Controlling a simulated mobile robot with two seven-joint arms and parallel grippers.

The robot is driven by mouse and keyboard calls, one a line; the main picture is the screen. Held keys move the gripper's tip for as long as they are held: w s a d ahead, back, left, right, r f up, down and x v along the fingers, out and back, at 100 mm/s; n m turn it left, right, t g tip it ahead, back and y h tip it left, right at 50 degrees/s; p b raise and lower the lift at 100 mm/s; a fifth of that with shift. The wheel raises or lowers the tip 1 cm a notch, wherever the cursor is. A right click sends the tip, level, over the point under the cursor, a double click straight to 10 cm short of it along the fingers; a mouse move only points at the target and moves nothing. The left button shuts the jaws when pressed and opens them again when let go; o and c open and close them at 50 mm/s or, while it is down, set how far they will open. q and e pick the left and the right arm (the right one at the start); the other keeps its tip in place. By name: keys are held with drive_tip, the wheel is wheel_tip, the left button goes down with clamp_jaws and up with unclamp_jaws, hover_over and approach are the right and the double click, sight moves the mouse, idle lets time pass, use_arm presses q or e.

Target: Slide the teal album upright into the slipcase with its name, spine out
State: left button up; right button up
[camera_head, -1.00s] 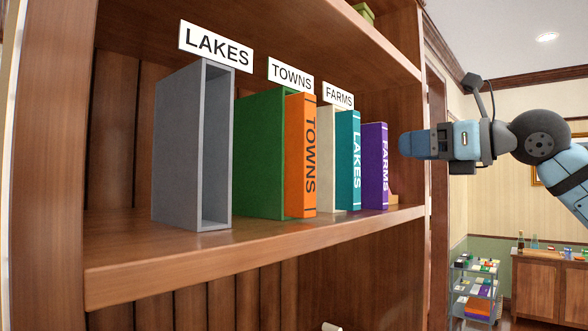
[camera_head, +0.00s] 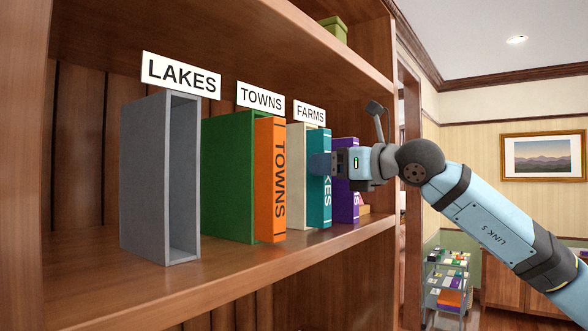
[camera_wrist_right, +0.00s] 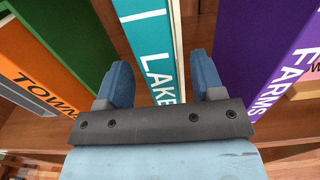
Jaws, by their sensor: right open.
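The teal album (camera_head: 319,213), spine lettered LAKES, stands upright in the cream slipcase (camera_head: 297,137) under the FARMS sign (camera_head: 310,112), spine facing out. The grey slipcase (camera_head: 143,185) under the LAKES sign (camera_head: 181,75) stands upright and empty, its open side facing out. My right gripper (camera_head: 320,163) is in front of the teal spine and hides part of its lettering. In the right wrist view my right gripper (camera_wrist_right: 160,64) is open, one finger on each side of the teal album (camera_wrist_right: 152,40); contact cannot be told. My left gripper is not in view.
The orange TOWNS album (camera_head: 270,190) sits in the green slipcase (camera_head: 226,180), left of the cream one. The purple FARMS album (camera_head: 345,205) stands close on the right. The shelf board (camera_head: 180,285) is bare in front, and another shelf (camera_head: 250,35) is above.

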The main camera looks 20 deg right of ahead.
drive_tip(key=shift+x, duration=0.9)
drive_tip(key=shift+s+d, duration=0.1)
drive_tip(key=shift+s, duration=0.1)
drive_tip(key=shift+c, duration=1.1)
clamp_jaws()
drive_tip(key=shift+w+r, duration=0.1)
drive_tip(key=shift+r, duration=0.05)
